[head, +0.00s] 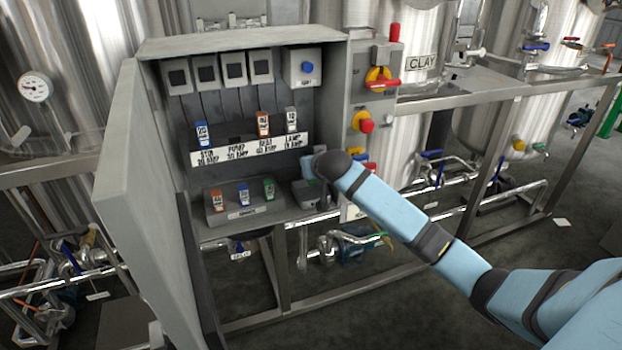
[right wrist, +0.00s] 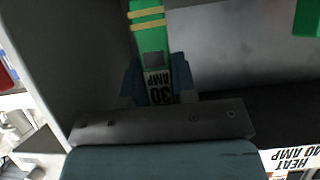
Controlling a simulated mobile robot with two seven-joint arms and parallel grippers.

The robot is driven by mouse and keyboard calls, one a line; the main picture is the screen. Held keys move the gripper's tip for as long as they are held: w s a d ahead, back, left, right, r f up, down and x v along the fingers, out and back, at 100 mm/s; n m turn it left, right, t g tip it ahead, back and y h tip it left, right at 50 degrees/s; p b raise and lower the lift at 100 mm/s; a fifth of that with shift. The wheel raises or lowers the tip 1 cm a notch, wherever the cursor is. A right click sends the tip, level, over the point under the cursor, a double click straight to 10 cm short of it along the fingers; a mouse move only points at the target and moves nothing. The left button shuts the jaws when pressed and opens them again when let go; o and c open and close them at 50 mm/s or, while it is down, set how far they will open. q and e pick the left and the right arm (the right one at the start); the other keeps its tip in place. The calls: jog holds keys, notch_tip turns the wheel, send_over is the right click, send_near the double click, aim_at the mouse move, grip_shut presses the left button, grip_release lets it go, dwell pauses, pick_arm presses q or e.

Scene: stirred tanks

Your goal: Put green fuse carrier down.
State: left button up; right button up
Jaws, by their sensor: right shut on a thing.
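My right gripper (right wrist: 156,82) is shut on a green fuse carrier (right wrist: 151,38) with two yellow stripes and a "30 AMP" label, seen in the right wrist view. In the head view my right wrist reaches into the lower right of the open grey cabinet (head: 240,42) and hides the jaws and the held carrier. A grey box (head: 306,196) sits just below the wrist. Whether the held carrier touches any surface cannot be told. My left gripper is not in view.
A spares holder (head: 240,213) bears orange (head: 217,201), blue (head: 243,195) and green (head: 269,188) carriers. Above the label strip (head: 222,157) stand blue (head: 203,135), orange (head: 263,124) and grey (head: 291,119) carriers. The cabinet door (head: 140,190) hangs open at left.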

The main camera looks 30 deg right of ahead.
jog(key=f, duration=0.3)
jog(key=f+b, duration=0.1)
jog(key=shift+w+d+f, duration=0.1)
jog(key=shift+w+f, duration=0.2)
jog(key=shift+f, duration=0.1)
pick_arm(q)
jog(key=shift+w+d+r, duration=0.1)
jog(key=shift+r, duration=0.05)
pick_arm(e)
jog(key=o, duration=0.9)
jog(key=shift+f, duration=0.15)
jog(key=shift+o, duration=0.2)
